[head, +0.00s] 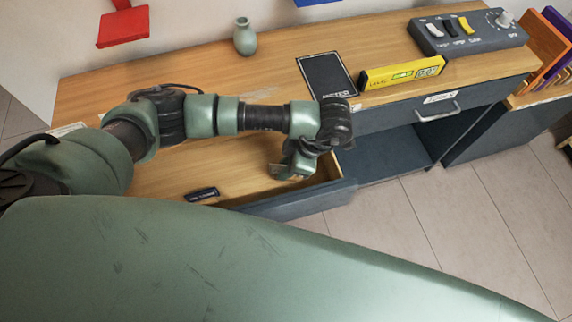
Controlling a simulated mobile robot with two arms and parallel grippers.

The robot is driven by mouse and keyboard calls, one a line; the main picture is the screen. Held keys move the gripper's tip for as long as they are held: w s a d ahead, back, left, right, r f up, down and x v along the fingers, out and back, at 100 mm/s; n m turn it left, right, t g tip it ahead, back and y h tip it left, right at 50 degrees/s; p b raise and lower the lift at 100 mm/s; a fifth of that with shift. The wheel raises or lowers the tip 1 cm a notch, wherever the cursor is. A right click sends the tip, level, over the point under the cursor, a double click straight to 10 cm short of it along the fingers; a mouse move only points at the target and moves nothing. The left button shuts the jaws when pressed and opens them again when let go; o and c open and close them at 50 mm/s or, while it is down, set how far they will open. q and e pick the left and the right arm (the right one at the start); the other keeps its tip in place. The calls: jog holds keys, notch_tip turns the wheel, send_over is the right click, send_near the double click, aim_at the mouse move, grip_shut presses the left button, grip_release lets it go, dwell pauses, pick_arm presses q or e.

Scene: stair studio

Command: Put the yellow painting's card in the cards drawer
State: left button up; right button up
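My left gripper (291,170) points down over an open drawer (322,194) at the desk's front; the arm comes in from the left. I cannot tell whether its fingers are apart or shut, or whether they hold anything. The drawer has a dark grey front and a wood-coloured inside, partly hidden by my arm and body. A closed drawer (395,112) to its right has a handle and a white label (440,97), too small to read. I see no card that I can identify, and no yellow painting. My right gripper is out of view.
On the desk (285,52) stand a green vase (244,37), a black mat (326,76), a yellow level (402,73) and a grey control box (467,31). A small dark object (202,193) lies left of my gripper. A red panel (123,26) is on the wall.

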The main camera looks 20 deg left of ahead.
pick_arm(q)
jog(key=v, duration=1.2)
jog(key=shift+r, duration=0.2)
dwell(0.4)
